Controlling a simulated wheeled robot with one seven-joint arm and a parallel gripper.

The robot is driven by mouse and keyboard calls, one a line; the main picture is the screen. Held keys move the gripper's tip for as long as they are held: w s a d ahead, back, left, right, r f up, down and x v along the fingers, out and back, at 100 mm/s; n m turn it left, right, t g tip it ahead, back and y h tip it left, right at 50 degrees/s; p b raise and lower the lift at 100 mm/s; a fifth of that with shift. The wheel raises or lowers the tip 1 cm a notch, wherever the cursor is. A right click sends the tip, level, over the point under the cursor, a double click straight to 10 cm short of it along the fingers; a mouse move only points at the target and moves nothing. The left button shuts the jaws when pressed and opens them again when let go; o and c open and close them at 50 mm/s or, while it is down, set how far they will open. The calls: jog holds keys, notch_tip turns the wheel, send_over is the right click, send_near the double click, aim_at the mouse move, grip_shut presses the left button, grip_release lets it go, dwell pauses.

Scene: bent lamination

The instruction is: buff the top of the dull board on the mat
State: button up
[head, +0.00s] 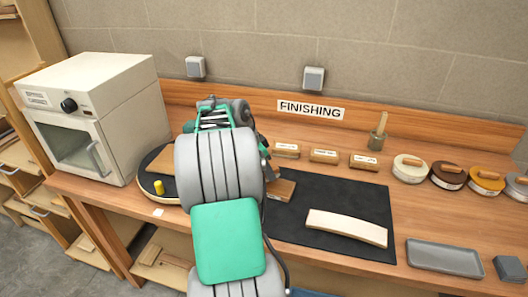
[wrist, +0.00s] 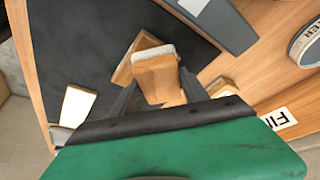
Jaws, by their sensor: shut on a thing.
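My gripper (wrist: 158,84) is shut on a small wooden block (wrist: 156,72) with a whitish pad along its far end. A brown wood piece (wrist: 126,68) shows behind that block over the dark mat (wrist: 80,35). In the head view my arm hides most of the gripper. A brown wood piece (head: 281,189) shows beside it, at the left part of the mat (head: 315,190). A pale, curved board (head: 346,228) lies on the mat's right front part, apart from the gripper. I cannot tell whether the held block touches anything.
Labelled wooden blocks (head: 323,156) stand behind the mat. A grey tray (head: 445,258) and grey block (head: 509,268) sit front right. A white oven (head: 95,110) stands left.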

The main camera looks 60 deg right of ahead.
jog(key=shift+p+v, duration=0.55)
jog(key=shift+v, duration=0.35)
jog(key=shift+d+r+p, duration=0.1)
jog(key=shift+r+p, duration=0.5)
jog(key=shift+r, duration=0.3)
jog(key=shift+d+r+p, duration=0.15)
jog(key=shift+r+p, duration=0.4)
jog(key=shift+r, duration=0.35)
